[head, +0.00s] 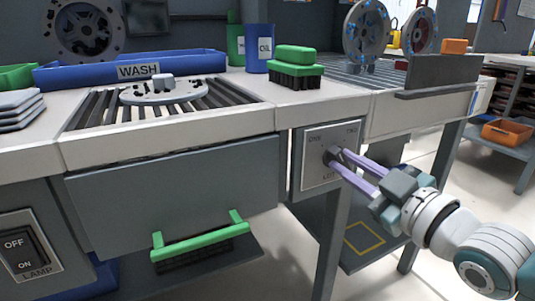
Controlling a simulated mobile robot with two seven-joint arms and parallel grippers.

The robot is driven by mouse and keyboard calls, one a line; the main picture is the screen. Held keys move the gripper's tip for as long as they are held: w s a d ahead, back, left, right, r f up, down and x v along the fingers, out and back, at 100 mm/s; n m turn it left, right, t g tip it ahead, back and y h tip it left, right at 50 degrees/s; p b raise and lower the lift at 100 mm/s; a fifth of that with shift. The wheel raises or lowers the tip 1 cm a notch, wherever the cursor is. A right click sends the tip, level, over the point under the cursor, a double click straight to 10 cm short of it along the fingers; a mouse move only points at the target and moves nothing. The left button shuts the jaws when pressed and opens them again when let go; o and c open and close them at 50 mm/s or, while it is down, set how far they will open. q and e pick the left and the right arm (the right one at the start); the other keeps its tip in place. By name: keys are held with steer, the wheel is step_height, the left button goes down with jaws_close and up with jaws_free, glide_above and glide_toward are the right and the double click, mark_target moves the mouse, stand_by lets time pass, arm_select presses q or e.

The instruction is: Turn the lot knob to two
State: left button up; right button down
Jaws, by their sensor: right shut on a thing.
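The lot knob (331,155) sits on a light plate (318,172) on the front of the grey bench box. The plate is marked ONE at its upper left, TWO at its upper right and LOT at the bottom. My right gripper (338,158) reaches in from the right, and its purple fingers are shut on the knob. The fingers partly hide the knob, so I cannot tell exactly which mark it points to. My left gripper is not in view.
A lamp switch (22,251) is at the lower left. A drawer with a green handle (200,242) is left of the knob plate. A green brush (296,65) and blue oil can (259,48) stand on the bench. A grey ledge (442,75) is at the upper right.

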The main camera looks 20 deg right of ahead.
steer(key=m+p, duration=0.1)
steer(key=m, duration=0.2)
steer(key=shift+r+m, duration=0.1)
steer(key=shift+m, duration=0.3)
steer(key=m, duration=0.3)
steer(key=shift+d+m+p, duration=0.15)
steer(key=shift+m+p, duration=0.15)
steer(key=shift+p, duration=0.05)
steer(key=m, duration=0.3)
steer(key=shift+m, duration=0.3)
steer(key=shift+d+m, duration=0.1)
steer(key=shift+m, duration=2.2)
steer(key=c, duration=0.8)
jaws_free()
